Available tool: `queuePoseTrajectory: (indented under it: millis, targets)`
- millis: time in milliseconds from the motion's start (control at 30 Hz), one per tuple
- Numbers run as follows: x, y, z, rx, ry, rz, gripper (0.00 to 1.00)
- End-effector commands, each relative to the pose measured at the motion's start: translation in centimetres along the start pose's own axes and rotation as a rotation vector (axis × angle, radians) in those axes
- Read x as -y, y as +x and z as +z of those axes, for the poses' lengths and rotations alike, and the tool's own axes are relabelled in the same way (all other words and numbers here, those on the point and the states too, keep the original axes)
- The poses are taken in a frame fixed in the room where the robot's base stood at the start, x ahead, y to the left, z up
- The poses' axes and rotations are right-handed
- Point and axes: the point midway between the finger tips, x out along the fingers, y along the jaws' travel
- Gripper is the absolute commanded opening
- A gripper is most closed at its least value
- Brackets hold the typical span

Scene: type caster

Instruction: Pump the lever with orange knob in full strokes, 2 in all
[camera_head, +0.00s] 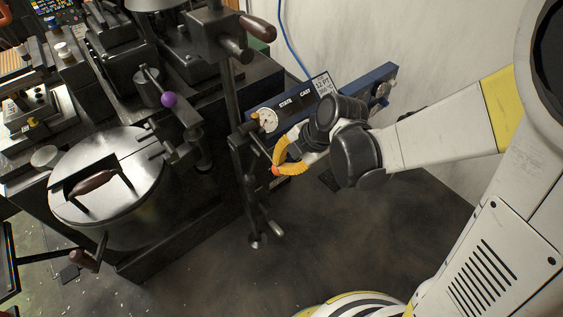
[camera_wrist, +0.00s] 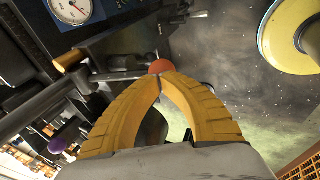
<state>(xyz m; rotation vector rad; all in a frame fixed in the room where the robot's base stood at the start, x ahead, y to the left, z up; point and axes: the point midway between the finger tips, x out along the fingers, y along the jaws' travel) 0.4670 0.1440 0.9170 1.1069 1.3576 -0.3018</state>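The lever's orange knob (camera_head: 275,171) shows at the ends of my gripper's yellow fingers in the head view. In the wrist view the orange knob (camera_wrist: 160,66) sits just beyond the fingertips, at the end of a dark metal lever arm (camera_wrist: 125,76). My gripper (camera_head: 281,164) has its two fingers curved together. In the wrist view the gripper's tips (camera_wrist: 164,78) meet and cover the knob's lower edge. They look in contact with it, but I see no knob held between them. The lever's pivot is hard to make out.
A dial gauge (camera_head: 268,116) is on the blue panel (camera_head: 378,76) behind the lever. A lever with a purple knob (camera_head: 169,100) stands to the left, above a round metal pot (camera_head: 140,205). A dark upright post (camera_head: 230,90) is close left of my gripper. Floor right of the post is clear.

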Motion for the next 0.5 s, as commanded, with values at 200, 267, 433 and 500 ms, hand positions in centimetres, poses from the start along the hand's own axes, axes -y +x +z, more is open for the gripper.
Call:
queuePoseTrajectory:
  millis: [200, 267, 433, 500]
  targets:
    - [0.7, 2.1, 0.4, -0.001, -0.001, -0.003, 0.00]
    - [0.8, 2.5, 0.5, -0.001, -0.001, -0.003, 0.00]
    - [0.9, 3.1, 0.6, -0.001, -0.001, -0.003, 0.00]
    - [1.0, 3.2, 0.6, -0.001, -0.001, -0.004, 0.00]
